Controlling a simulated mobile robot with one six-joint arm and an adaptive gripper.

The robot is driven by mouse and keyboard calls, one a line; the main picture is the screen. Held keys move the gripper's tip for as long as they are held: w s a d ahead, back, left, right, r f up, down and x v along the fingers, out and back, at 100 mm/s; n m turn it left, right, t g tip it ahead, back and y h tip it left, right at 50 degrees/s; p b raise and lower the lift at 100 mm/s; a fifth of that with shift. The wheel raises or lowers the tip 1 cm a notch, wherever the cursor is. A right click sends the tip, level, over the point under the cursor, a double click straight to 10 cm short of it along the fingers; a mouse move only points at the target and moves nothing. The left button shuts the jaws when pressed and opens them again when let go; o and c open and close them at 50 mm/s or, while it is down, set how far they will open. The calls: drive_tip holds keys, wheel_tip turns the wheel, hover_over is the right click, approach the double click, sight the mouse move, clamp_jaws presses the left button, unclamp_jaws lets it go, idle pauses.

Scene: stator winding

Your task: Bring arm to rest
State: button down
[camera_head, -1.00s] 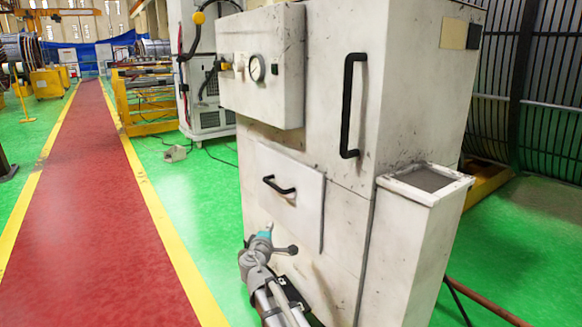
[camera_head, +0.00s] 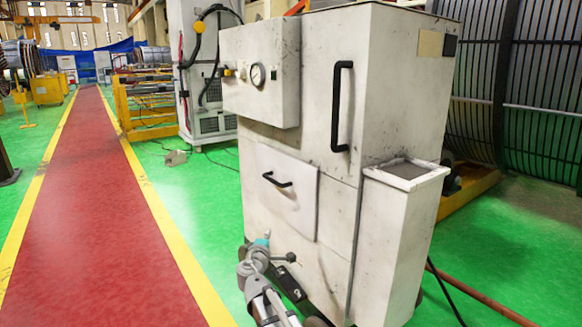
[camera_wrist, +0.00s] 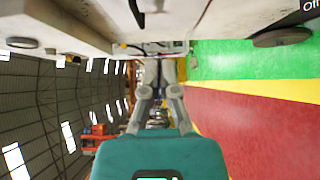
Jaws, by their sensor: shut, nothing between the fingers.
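My arm (camera_head: 262,290) shows at the bottom of the head view, in front of the lower left of a white machine cabinet (camera_head: 340,180). Its grey links and a small teal part are visible, low down and close to the cabinet; whether it touches cannot be told. In the wrist view my gripper (camera_wrist: 160,72) extends from its teal body, with its grey fingers shut and nothing held between them. The fingertips are small and hard to make out against the background.
The cabinet has black handles (camera_head: 341,107) and a side box (camera_head: 398,240). A red walkway (camera_head: 90,210) with yellow borders runs clear on the left. A yellow frame (camera_head: 145,105) and another white cabinet (camera_head: 205,70) stand behind. Dark ribbed structures line the right.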

drive_tip(key=s+d+f+m+g+h, duration=0.1)
drive_tip(key=s+d+f+m+g, duration=0.25)
drive_tip(key=d, duration=0.35)
drive_tip(key=s+d+f+m+g+h, duration=0.2)
drive_tip(key=s+d+f+m+g, duration=0.15)
drive_tip(key=d, duration=0.35)
drive_tip(key=s+d+f+m+g+h, duration=0.1)
drive_tip(key=s+d+f+m+g, duration=0.2)
drive_tip(key=d, duration=0.4)
drive_tip(key=s+d+f+m+g+y, duration=0.2)
drive_tip(key=s+f+m+g+y, duration=0.15)
drive_tip(key=s, duration=0.55)
drive_tip(key=s+d+f+m+g+y, duration=0.25)
drive_tip(key=s+f+g, duration=0.2)
drive_tip(key=s, duration=0.45)
wheel_tip(320, 180, up, 36)
drive_tip(key=a+p, duration=0.1)
drive_tip(key=p, duration=3.6)
drive_tip(key=shift+w+r+y, duration=0.2)
drive_tip(key=shift+y, duration=0.2)
